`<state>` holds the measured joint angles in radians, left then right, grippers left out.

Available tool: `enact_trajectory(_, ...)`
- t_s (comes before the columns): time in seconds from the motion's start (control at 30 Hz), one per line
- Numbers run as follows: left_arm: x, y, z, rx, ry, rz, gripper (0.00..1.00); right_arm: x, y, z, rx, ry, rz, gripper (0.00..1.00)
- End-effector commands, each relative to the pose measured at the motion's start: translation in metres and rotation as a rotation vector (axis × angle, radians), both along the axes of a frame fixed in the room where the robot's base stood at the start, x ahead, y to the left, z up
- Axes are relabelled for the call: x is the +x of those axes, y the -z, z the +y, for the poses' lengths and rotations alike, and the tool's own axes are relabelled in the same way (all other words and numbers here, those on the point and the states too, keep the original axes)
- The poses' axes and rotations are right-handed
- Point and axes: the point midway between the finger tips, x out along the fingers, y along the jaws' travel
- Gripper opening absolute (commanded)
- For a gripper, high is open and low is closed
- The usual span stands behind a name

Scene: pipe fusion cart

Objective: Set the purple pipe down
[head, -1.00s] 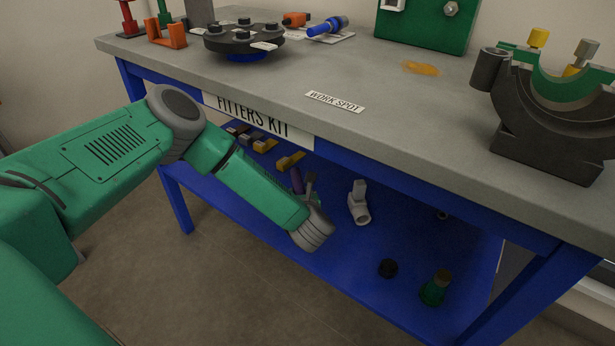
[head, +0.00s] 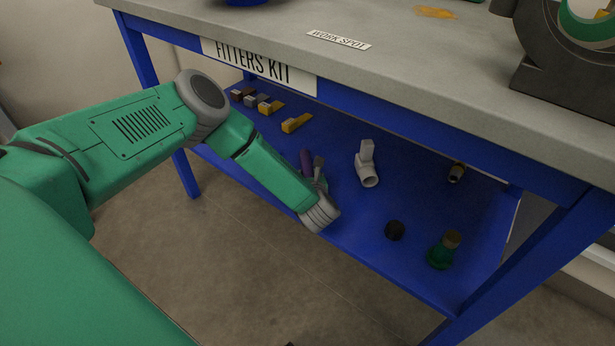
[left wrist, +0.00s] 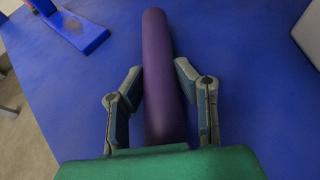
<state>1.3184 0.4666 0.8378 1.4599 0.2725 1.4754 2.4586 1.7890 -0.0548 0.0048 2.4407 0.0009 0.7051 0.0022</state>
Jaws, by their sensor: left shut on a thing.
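The purple pipe (head: 306,162) is partly hidden behind my left gripper (head: 318,172) in the head view, over the blue lower shelf (head: 340,220). In the left wrist view the pipe (left wrist: 160,40) runs lengthwise away from the palm. The fingers of my left gripper (left wrist: 159,70) are on both sides of it, shut on it. Blue shelf surface shows around the pipe; I cannot tell whether the pipe touches it. My right gripper is not in view.
A white fitting (head: 366,165) stands right of the gripper. A black cap (head: 395,230), a green fitting (head: 443,250) and a small dark fitting (head: 457,172) are farther right. Several small blocks (head: 270,107) lie at the back left. The grey bench top (head: 430,80) overhangs the shelf.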

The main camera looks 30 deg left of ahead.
Motion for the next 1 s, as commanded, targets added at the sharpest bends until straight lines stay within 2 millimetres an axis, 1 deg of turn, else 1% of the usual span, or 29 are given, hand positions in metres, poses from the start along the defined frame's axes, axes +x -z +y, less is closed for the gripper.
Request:
enact_trajectory(0.2,0.0,0.0054,0.0036,-0.004,-0.002,-0.001,0.0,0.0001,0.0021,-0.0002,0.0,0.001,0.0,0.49)
enact_trajectory(0.23,-0.0001,0.0059,0.0039,-0.005,-0.002,-0.001,0.29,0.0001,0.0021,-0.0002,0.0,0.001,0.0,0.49)
enact_trajectory(0.27,0.0,0.0054,0.0042,-0.005,-0.002,-0.001,0.4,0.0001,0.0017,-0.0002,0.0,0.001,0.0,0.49)
enact_trajectory(0.3,0.0,0.0055,0.0045,-0.006,-0.002,-0.001,0.46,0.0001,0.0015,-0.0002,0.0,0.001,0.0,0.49)
enact_trajectory(1.0,-0.0018,0.0063,0.0024,-0.006,0.0,0.007,0.46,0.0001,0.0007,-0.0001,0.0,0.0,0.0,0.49)
